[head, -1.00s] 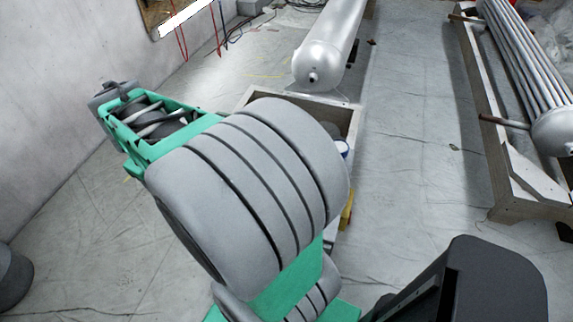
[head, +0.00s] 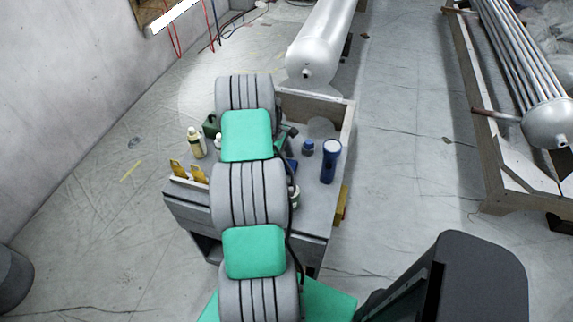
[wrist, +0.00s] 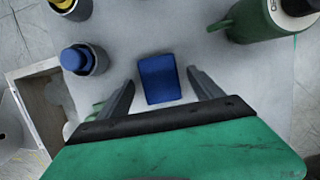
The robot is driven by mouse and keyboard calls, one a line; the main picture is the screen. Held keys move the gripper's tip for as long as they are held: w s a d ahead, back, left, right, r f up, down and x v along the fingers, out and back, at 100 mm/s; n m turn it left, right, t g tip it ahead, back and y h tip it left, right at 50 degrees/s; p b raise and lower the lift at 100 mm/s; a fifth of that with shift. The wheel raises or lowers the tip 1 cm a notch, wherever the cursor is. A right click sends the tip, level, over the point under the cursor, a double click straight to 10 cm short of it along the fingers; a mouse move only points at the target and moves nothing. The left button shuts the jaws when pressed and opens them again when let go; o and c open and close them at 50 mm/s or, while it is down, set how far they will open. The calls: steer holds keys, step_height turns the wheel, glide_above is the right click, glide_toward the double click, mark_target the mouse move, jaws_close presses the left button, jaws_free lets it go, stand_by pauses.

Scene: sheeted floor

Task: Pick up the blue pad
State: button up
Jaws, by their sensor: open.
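The blue pad (wrist: 160,79) lies on the grey tabletop, in the middle of the wrist view. My gripper (wrist: 160,76) is open, with one dark finger on each side of the pad and gaps between. From this angle I cannot tell how high the fingers are above the table. In the head view, a part of the blue pad (head: 291,170) shows at the right edge of my arm. My arm hides the rest of it and most of my gripper there.
A blue-capped jar (wrist: 84,59) stands left of my gripper, and a green container (wrist: 262,20) stands at the upper right. On the workbench (head: 310,215) are also a blue flashlight (head: 330,161), a cream bottle (head: 196,143) and yellow items (head: 179,170). A metal tank (head: 322,45) lies behind.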

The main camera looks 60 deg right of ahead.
steer(key=shift+f, duration=0.3)
steer(key=c, duration=1.4)
steer(key=shift+r, duration=0.1)
steer(key=shift+r, duration=0.2)
step_height(320, 180, up, 3)
steer(key=shift+f+b, duration=0.1)
steer(key=shift+b, duration=0.65)
steer(key=a+r, duration=0.3)
steer(key=a, duration=0.1)
steer(key=a+r+b, duration=0.1)
steer(key=a+r, duration=0.2)
steer(key=a, duration=0.2)
steer(key=s+a+r, duration=0.1)
steer(key=a+r, duration=0.2)
steer(key=a, duration=0.2)
steer(key=shift+r+b, duration=0.35)
